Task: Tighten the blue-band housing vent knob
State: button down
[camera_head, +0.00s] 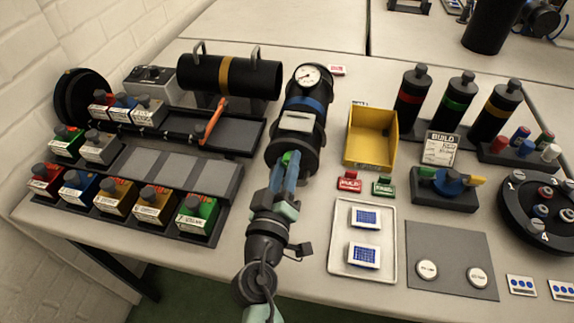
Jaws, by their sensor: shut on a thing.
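The blue-band housing (306,105) is a black cylinder lying on the table, with a blue band, a white label and a round gauge at its far end. A green knob (286,157) shows at its near end. My gripper (288,163) reaches in from the near side, and its blue fingers are shut on the green knob. The fingers hide part of the knob, so its seating cannot be seen.
Left are a rack of coloured blocks (150,215), a yellow-band cylinder (226,76) and an orange-handled lever (213,120). Right are a yellow bin (371,137), red and green tags (348,182), and a white tray (342,270). A grey mat (450,245) lies farther right.

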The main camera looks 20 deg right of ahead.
jog(key=n, duration=0.6)
jog(key=shift+n+p, duration=0.3)
jog(key=shift+p, duration=0.1)
jog(key=n+p, duration=0.1)
jog(key=n, duration=0.5)
jog(key=shift+p, duration=0.4)
jog(key=n+p, duration=0.2)
jog(key=n, duration=0.4)
jog(key=shift+n, duration=0.3)
jog(key=n+p, duration=0.2)
jog(key=n, duration=0.3)
jog(key=shift+f, duration=0.1)
jog(key=shift+n, duration=0.3)
jog(key=c, duration=0.6)
grip_release()
